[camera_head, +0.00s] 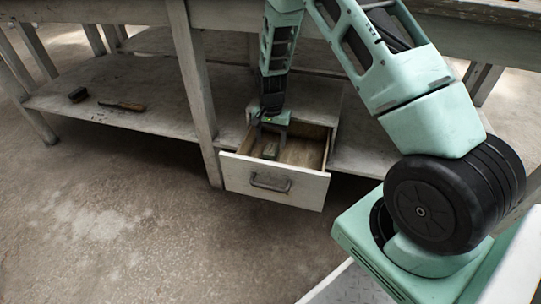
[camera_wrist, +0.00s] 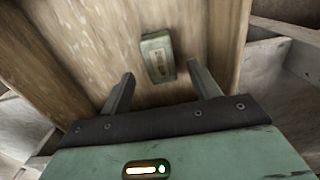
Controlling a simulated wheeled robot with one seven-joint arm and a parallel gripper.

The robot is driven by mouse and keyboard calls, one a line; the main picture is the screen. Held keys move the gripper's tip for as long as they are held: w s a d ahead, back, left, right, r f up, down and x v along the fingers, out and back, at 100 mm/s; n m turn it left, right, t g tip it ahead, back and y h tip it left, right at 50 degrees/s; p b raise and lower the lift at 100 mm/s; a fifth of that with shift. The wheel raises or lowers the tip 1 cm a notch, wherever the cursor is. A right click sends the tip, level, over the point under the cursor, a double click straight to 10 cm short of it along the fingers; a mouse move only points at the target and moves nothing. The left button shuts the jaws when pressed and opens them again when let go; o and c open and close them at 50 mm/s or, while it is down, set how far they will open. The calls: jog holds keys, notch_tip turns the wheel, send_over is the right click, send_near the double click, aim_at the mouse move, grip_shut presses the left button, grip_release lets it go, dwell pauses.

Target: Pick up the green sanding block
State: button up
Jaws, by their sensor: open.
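The green sanding block (camera_wrist: 157,57) lies on the wooden floor of an open drawer (camera_head: 276,188). It also shows in the head view (camera_head: 270,151), just below my gripper. My gripper (camera_wrist: 160,82) is open and empty. It points down into the drawer, and in the wrist view the block appears beyond the fingertips, centred between them and not touched. In the head view, my gripper (camera_head: 268,137) partly covers the inside of the drawer.
The drawer's side wall (camera_wrist: 232,50) stands to the right in the wrist view. A dark brush (camera_head: 78,95) and a wooden-handled tool (camera_head: 122,105) lie on the bench's lower shelf (camera_head: 150,122) at left. A bench leg (camera_head: 195,95) stands left of the drawer.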

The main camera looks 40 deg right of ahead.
aim_at(271, 148)
notch_tip(271, 148, down, 4)
jog(key=shift+r+b, duration=0.25)
jog(key=shift+b, duration=0.4)
jog(key=c, duration=1.1)
jog(key=shift+r, duration=0.1)
jog(key=shift+r, duration=0.15)
jog(key=shift+r+p, duration=0.55)
jog(key=shift+p, duration=0.15)
jog(key=s+a+p, duration=0.2)
jog(key=a, duration=0.1)
jog(key=shift+s+a+r, duration=0.1)
jog(key=shift+s, duration=0.1)
notch_tip(271, 148, up, 13)
jog(key=p, duration=0.5)
jog(key=shift+r, duration=0.2)
